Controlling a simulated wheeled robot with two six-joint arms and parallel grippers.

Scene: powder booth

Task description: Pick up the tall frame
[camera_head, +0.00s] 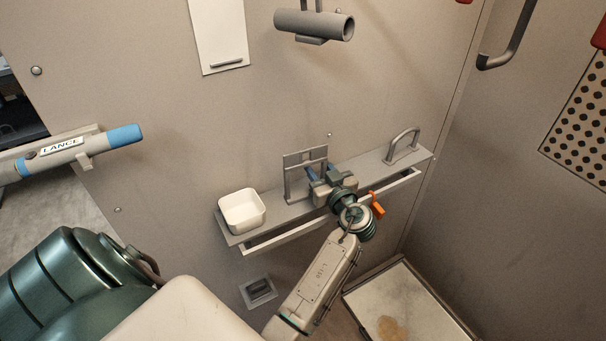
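The tall frame (291,178) is a grey upright rectangle with a crossbar near its top, standing on the narrow grey wall shelf (370,170). My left gripper (324,171) is at its right side. The fingers are apart, one in front of the frame's opening and one to the right of it. The right upright appears to lie between them; I cannot tell whether either finger touches it. The gripper body hides the frame's lower right part. My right gripper is not in view.
A white square bowl (242,211) stands at the shelf's left end, a low grey arched handle (404,145) at its right end. A rail runs along the shelf front. A blue-tipped lance (75,150) rests at left; a grey tube (314,24) is above.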

